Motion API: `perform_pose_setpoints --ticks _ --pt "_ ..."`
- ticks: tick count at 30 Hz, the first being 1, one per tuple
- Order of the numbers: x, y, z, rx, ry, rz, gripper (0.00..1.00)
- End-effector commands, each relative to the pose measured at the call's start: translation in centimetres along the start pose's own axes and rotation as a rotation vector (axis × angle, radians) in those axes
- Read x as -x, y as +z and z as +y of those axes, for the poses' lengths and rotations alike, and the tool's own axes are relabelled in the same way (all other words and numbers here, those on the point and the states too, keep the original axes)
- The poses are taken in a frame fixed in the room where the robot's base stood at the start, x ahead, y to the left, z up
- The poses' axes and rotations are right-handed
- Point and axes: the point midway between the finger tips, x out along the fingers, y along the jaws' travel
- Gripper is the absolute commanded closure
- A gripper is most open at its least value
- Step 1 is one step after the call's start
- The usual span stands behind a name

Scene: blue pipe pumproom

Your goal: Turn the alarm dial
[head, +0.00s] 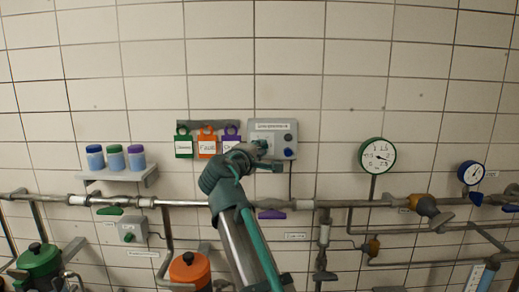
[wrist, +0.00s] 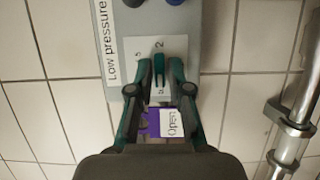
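The grey alarm box (head: 286,128), labelled "Low pressure", is fixed to the tiled wall. It also shows in the wrist view (wrist: 188,36). Its white scale plate (wrist: 155,50) shows the figures 2 and 5. In the head view my gripper (head: 266,160) covers the box's lower left.
A purple "Open" tag (wrist: 170,122) hangs close beside the box, with orange (head: 207,148) and green (head: 184,148) tags further left. A dark knob and a blue knob (head: 288,153) are on the box's right. A horizontal pipe (head: 180,203) runs below.

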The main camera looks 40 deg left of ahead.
Motion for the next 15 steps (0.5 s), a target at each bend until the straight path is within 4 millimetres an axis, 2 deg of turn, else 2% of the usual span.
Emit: perform_pose_setpoints --ticks 1,2,15 --pt "0.01 0.0 0.01 0.0 0.0 0.0 0.95" --pt "0.02 0.0 0.01 0.0 0.0 0.0 1.0" --pt "0.01 -0.02 -0.01 -0.031 -0.012 0.0 1.0"
